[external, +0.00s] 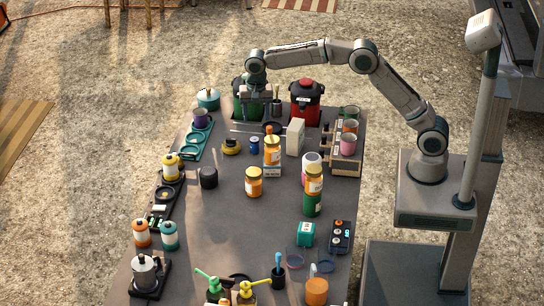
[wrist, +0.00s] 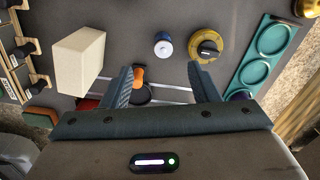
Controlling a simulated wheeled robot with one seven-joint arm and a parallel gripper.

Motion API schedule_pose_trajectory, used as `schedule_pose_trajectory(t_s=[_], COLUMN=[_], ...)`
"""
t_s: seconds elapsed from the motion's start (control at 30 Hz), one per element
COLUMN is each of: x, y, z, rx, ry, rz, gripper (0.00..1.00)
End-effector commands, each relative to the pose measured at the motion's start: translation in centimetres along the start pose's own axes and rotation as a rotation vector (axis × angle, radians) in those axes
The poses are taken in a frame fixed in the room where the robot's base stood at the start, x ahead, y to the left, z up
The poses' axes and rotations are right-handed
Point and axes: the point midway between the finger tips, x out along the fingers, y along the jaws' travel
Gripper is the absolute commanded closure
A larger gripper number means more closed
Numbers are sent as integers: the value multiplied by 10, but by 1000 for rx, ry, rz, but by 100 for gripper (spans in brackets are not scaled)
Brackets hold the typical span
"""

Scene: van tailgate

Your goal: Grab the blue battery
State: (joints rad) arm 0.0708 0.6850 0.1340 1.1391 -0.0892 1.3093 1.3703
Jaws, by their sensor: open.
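A small blue cylinder with a pale top, which looks like the blue battery (external: 254,146), stands upright on the grey table. In the wrist view the blue battery (wrist: 163,47) lies ahead of the gap between the fingertips, close to its centre line. My gripper (wrist: 165,76) is open, with nothing held between its fingers. In the external view my gripper (external: 257,108) hangs at the far end of the table, beyond the battery and apart from it. The gripper's fingertips are hard to make out there against the green container.
A yellow-and-black round object (wrist: 207,46) stands beside the battery. A cream block (wrist: 80,60) is on its other side. An orange-handled tool (wrist: 138,78) and thin rods lie near the fingers. A jar (external: 272,151) stands close by. A teal tray (external: 195,142) lines the table edge.

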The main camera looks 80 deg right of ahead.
Motion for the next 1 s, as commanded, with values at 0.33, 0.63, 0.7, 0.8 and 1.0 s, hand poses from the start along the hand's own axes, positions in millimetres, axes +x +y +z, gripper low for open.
schedule_pose_trajectory(t_s=[0.33, 0.63, 0.7, 0.8, 1.0], x=[42, 88, 92, 99, 129], y=[-3, -3, -3, -3, -4], z=[-9, -9, -9, -10, -14], rx=[78, 74, 74, 75, 74], ry=[-6, -5, -5, -4, -6], rz=[18, 15, 14, 15, 16], gripper=[45, 45, 45, 45, 45])
